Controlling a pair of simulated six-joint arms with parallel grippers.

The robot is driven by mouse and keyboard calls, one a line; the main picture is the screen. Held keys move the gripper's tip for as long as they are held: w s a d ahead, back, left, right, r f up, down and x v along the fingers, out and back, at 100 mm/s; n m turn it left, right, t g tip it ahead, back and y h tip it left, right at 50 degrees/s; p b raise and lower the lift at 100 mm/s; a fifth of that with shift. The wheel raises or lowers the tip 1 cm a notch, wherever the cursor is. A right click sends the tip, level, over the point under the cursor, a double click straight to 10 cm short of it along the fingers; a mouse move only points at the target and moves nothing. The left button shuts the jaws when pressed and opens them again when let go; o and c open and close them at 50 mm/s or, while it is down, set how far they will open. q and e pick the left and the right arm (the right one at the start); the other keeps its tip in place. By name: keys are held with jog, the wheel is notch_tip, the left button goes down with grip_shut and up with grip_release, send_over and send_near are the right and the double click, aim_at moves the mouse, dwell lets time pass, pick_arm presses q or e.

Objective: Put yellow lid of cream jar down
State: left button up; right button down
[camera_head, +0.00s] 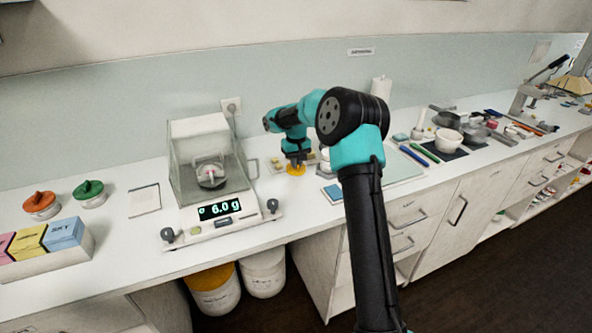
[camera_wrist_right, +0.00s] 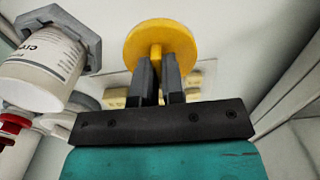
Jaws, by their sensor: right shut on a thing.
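The yellow lid (camera_head: 296,170) is at my right gripper (camera_head: 295,161) in the head view, at or just above the white bench right of the balance. In the right wrist view the round yellow lid (camera_wrist_right: 168,45) sits at the tips of my right gripper (camera_wrist_right: 157,62), which is shut on its small knob. Whether the lid touches the bench is not clear. In the wrist view a white jar with printed lettering (camera_wrist_right: 38,75) stands left of the gripper, held or topped by a grey hexagonal piece (camera_wrist_right: 66,22). My left gripper is not in view.
A glass-sided balance (camera_head: 213,208) reading 6.0 g stands left of the gripper. A white mortar (camera_head: 448,140) and tools lie to the right.

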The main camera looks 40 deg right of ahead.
jog(key=shift+f, duration=1.75)
jog(key=shift+f, duration=0.1)
jog(key=c, duration=1.2)
grip_release()
notch_tip(320, 180, up, 12)
jog(key=shift+r, duration=0.1)
